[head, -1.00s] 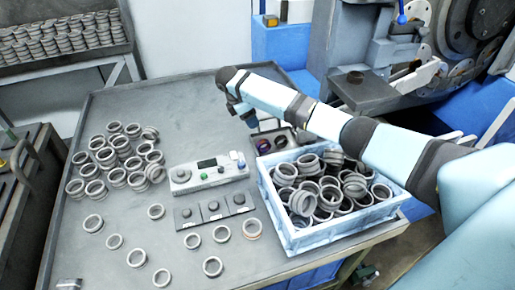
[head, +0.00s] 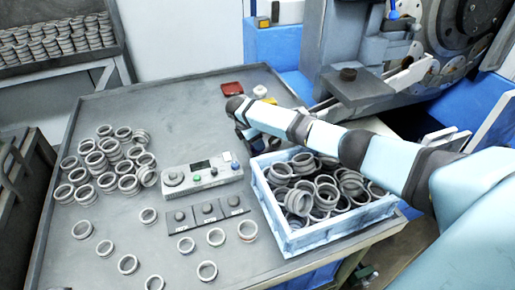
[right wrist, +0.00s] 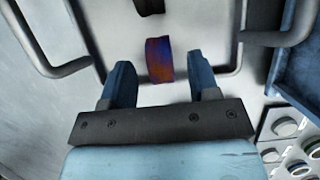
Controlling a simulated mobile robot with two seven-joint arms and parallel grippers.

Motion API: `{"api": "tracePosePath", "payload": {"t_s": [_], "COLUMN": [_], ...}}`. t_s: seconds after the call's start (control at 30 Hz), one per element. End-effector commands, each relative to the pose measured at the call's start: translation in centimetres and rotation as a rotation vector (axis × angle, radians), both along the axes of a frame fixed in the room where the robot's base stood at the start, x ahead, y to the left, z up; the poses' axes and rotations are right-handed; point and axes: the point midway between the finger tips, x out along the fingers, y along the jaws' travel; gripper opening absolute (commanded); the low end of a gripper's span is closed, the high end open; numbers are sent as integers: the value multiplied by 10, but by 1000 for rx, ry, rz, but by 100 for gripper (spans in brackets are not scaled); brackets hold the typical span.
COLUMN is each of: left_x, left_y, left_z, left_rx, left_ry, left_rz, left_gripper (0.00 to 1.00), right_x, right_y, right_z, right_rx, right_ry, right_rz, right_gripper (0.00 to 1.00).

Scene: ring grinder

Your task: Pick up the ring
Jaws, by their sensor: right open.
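A ring (right wrist: 159,60) with blue and red-orange colouring stands on edge on a pale tray (right wrist: 215,75) in the right wrist view. My right gripper (right wrist: 162,74) is open, with one dark blue finger on each side of the ring and clear gaps between. Nothing is held. In the head view my right gripper (head: 246,137) is low at the table, left of the blue crate, partly hidden by its own arm, which also hides the coloured ring. My left gripper is not in view.
A blue crate (head: 290,243) full of grey rings stands at the table's right edge. A control box (head: 203,176) and loose grey rings (head: 112,157) lie to the left. A grinding machine (head: 335,45) is behind. The wrist view shows curved tray handles (right wrist: 285,38) on both sides.

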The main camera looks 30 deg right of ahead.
Motion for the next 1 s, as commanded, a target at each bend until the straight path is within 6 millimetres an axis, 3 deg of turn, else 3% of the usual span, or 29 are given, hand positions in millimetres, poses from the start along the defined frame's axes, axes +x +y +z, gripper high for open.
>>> {"api": "tracePosePath", "payload": {"t_s": [0.1, 0.33, 0.57, 1.0], "left_x": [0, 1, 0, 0], "left_y": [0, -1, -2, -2], "left_z": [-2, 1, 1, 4], "left_rx": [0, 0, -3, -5], "left_ry": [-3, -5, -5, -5], "left_rz": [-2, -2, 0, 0], "left_gripper": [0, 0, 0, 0], "right_x": [-2, -2, -2, -1], "right_y": [-5, -6, -6, -6], "right_z": [-14, -15, -15, -5], "right_rx": [-1, -1, -1, 0], "right_ry": [1, 0, 0, -1], "right_rz": [0, 0, 0, 0], "right_gripper": [55, 53, 0, 0]}}
